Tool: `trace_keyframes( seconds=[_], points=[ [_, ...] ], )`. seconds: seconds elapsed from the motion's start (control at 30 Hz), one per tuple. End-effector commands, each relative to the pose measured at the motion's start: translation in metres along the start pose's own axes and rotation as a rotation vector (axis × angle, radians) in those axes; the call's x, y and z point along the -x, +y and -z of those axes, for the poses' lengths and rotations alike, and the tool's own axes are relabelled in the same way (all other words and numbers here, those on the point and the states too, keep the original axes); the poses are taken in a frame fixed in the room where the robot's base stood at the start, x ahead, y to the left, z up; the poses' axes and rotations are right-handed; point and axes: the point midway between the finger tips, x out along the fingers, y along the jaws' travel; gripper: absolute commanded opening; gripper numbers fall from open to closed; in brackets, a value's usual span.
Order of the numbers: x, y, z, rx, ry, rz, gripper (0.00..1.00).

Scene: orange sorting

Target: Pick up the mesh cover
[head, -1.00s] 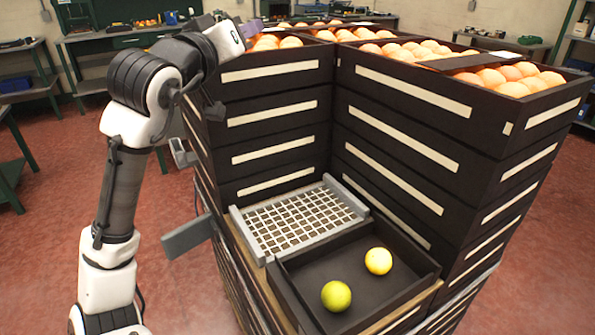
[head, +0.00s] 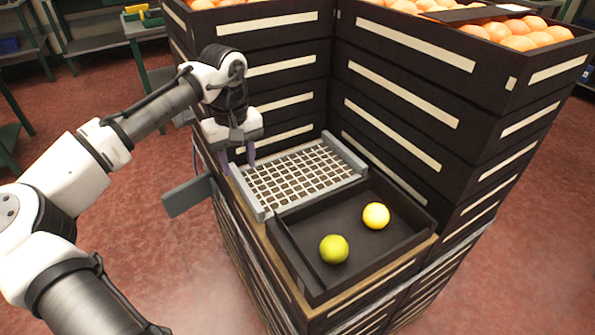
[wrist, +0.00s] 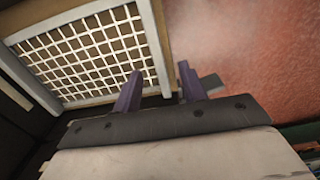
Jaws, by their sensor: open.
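The mesh cover (head: 303,179) is a pale grid with grey rails along two opposite sides. It lies flat beside the open black tray in the head view. It also shows at the upper left of the wrist view (wrist: 88,55). My gripper (head: 238,163) points down at the cover's left rail, near its far-left end. In the wrist view my gripper (wrist: 160,82) is open and empty, with one finger over the mesh side and the other past the outer edge. The rail appears between them. I cannot tell the fingertips' height above it.
The black tray (head: 292,268) holds a green fruit (head: 333,249) and a yellow fruit (head: 376,215). Tall stacks of black crates (head: 430,95) filled with oranges rise behind and to the right. A grey flat plate (head: 187,196) juts out at left.

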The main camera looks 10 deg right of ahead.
Motion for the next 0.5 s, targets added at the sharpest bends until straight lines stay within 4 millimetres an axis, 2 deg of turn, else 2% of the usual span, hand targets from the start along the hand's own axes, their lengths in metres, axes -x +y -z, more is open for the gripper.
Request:
trace_keyframes(
  seconds=[0.1,0.27,0.5],
  points=[
    [-0.012,0.0,0.0,0.0,0.0,-0.001,0.42],
    [-0.021,0.001,-0.001,-0.002,0.0,0.0,0.42],
    [-0.054,0.004,-0.002,-0.002,0.001,0.0,0.42]
  ],
)
